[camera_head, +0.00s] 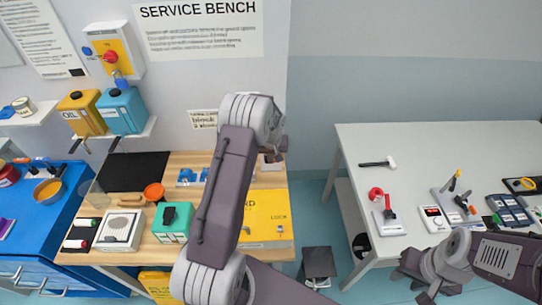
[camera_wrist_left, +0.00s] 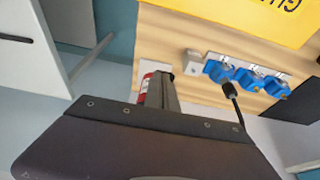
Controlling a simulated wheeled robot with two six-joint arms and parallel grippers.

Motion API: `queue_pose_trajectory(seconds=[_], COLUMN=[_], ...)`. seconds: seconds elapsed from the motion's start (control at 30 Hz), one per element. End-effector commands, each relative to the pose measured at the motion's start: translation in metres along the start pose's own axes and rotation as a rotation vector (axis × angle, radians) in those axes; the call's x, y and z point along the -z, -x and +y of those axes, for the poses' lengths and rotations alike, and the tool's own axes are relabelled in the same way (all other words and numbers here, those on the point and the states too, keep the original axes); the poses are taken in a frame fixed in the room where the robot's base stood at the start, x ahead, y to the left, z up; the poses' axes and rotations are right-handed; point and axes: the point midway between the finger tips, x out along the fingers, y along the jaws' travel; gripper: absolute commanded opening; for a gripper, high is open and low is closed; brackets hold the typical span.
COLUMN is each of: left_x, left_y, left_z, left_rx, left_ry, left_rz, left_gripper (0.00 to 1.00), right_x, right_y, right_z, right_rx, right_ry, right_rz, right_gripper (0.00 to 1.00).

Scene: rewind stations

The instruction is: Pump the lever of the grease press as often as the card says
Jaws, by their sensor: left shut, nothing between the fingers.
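A small sign (camera_head: 203,119) hangs on the wall above the wooden bench; I cannot read it all. My left arm crosses the middle of the head view and hides part of the bench. My left gripper (camera_wrist_left: 163,92) is shut and empty in the left wrist view. A red and white part (camera_wrist_left: 147,88) shows just beside its fingers, partly hidden. Blue parts on a pale strip (camera_wrist_left: 246,78) lie to its right, with a thin black rod (camera_wrist_left: 233,100) in front. I cannot tell which part is the grease press or its lever. My right gripper (camera_head: 426,291) is low at the right, its fingers unclear.
The wooden bench holds a green box (camera_head: 172,222), a white device (camera_head: 120,230) and a yellow board (camera_head: 263,215). Oil containers (camera_head: 83,113) stand on a wall shelf. A pale table (camera_head: 450,150) with several tools stands at the right, with floor between it and the bench.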

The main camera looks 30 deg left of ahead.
Motion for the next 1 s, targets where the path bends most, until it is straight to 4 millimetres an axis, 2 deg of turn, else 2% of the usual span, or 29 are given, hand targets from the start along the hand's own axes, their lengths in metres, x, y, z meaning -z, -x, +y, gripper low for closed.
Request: queue_pose_trajectory(seconds=[0.27, 0.6, 1.0], left_x=[-0.001, -0.017, -0.017], left_y=[-0.003, -0.056, -0.053], left_z=[0.000, 0.000, -0.001], left_rx=[0.000, 0.000, 0.002], left_ry=[0.000, 0.000, 0.000], left_rz=[0.000, -0.001, -0.006], left_gripper=[0.00, 0.00, 0.00], right_x=[0.000, -0.006, -0.006], right_y=[-0.004, -0.061, -0.057], right_z=[0.000, 0.001, 0.001], right_rx=[0.000, 0.000, 0.000], right_ry=[0.000, 0.000, 0.000], right_rz=[0.000, 0.000, 0.000], right_gripper=[0.36, 0.36, 0.36])
